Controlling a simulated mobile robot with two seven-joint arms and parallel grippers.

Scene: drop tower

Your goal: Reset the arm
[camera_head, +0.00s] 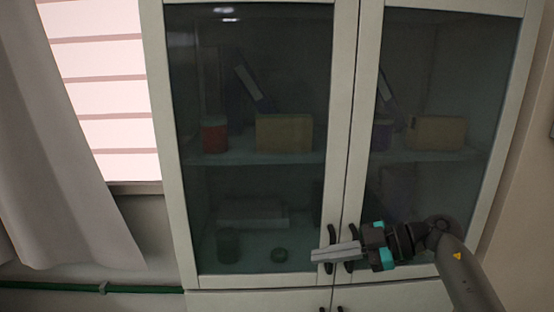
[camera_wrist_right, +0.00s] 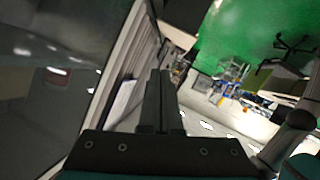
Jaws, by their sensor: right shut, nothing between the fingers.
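My right arm comes in from the lower right of the head view. Its gripper (camera_head: 322,254) is shut and empty, with its fingers pointing left in front of the cabinet's door handles. In the right wrist view the shut fingers (camera_wrist_right: 160,80) point up the picture, beside a pale frame and a dark glass pane on the left. I cannot tell whether the fingers touch a handle or only overlap it in the picture. My left gripper is not in view.
A white cabinet (camera_head: 347,120) with two shut glass doors fills the middle, with boxes and jars inside. Dark handles (camera_head: 331,236) stick out at the doors' meeting edge. A curtain (camera_head: 55,150) and a window (camera_head: 100,90) are at left. A green floor (camera_wrist_right: 240,35) shows in the wrist view.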

